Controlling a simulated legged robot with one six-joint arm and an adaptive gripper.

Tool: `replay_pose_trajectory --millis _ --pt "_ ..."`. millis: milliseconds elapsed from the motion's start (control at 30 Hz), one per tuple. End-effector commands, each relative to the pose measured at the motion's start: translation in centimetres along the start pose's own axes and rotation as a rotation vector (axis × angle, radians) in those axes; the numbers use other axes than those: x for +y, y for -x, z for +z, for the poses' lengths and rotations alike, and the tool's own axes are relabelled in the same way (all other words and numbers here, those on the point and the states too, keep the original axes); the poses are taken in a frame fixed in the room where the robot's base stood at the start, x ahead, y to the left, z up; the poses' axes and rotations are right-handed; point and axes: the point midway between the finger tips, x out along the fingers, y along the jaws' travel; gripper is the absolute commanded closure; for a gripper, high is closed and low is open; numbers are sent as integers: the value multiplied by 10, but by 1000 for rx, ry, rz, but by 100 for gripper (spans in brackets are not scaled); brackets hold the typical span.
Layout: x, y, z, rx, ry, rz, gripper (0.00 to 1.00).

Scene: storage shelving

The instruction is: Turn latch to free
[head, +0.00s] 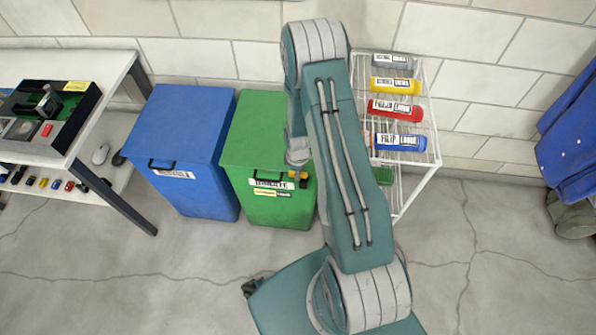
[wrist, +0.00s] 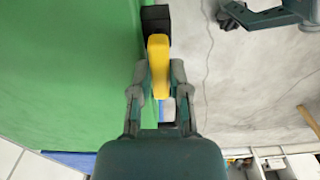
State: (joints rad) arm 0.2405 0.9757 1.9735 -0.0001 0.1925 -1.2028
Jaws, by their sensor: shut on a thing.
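The yellow latch (wrist: 158,52) with a black mount (wrist: 154,15) sits on the front of the green bin (wrist: 70,60). In the head view the latch (head: 299,175) shows small, just under the lid's edge at the right of the green bin (head: 262,140). My gripper (wrist: 160,88) is shut on the yellow latch, with one finger on each side of it. In the head view my arm stands beside the green bin and my gripper cannot be made out clearly.
A blue bin (head: 188,125) stands left of the green one. A white wire rack (head: 425,180) with several coloured bottles is to the right. A white table (head: 110,65) holding a black case (head: 50,115) is at far left. The foreground floor is clear.

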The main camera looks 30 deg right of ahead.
Motion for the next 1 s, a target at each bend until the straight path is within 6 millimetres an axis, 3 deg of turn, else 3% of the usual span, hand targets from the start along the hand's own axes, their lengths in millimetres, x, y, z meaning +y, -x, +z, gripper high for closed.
replay_pose_trajectory --millis 567,600,667,1000 --pt "-2 -1 1 -1 31 -3 100" --pt "-2 -1 1 -1 31 -3 64" --pt "-2 -1 1 -1 31 -3 43" --pt "-1 0 0 0 30 0 43"
